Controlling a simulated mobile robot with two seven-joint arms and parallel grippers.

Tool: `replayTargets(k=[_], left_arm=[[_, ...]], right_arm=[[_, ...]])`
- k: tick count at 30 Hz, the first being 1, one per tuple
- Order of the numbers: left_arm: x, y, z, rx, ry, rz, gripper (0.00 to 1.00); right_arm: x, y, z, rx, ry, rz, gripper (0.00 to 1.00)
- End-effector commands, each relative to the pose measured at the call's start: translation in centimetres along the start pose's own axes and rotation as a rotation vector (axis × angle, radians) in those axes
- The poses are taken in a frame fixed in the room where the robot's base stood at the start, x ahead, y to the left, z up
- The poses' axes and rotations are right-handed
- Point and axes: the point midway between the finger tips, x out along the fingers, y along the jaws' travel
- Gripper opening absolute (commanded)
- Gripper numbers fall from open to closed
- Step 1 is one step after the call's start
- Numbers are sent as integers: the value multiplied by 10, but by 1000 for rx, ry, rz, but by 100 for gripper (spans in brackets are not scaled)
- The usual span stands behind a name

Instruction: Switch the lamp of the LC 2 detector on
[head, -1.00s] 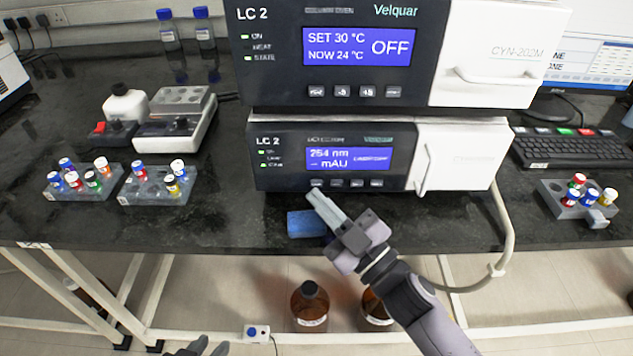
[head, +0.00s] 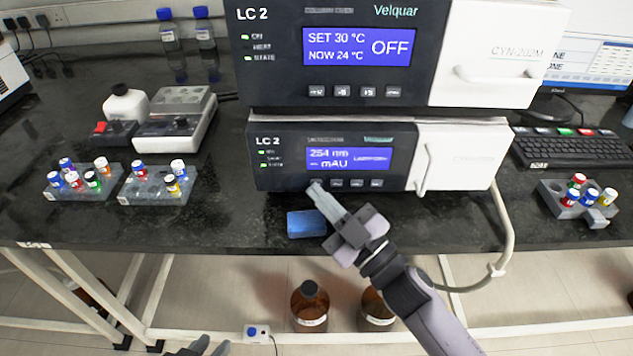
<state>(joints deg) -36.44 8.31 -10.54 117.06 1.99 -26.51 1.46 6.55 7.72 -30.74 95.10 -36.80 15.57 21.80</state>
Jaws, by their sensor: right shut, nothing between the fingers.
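The LC 2 detector (head: 285,145) is the lower unit of the stack, with a dark front and a white door. Its blue display (head: 348,159) reads 254 nm and a dashed mAU line. A row of small buttons (head: 357,184) runs under the display. My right gripper (head: 316,188) is shut and empty, its tips at the left end of that row, hiding the leftmost button. I cannot tell whether the tips touch it. My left gripper (head: 205,347) shows only in part at the bottom edge; its jaw state is unclear.
The column oven (head: 270,60) sits on top of the detector and shows OFF. A blue block (head: 306,223) lies at the bench edge beside my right gripper. Vial racks (head: 157,187) stand at left, another rack (head: 580,203) at right. Brown bottles (head: 310,305) stand below the bench.

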Motion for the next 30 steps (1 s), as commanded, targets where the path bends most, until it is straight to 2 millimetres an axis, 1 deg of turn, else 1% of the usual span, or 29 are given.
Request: replayTargets(k=[20, 30], left_arm=[[0, -2, 1, 12, -3, 0, 35], [-4, -2, -4, 11, -2, 0, 35]], right_arm=[[4, 3, 2, 0, 0, 0, 0], [-6, -4, -4, 2, -1, 0, 0]])
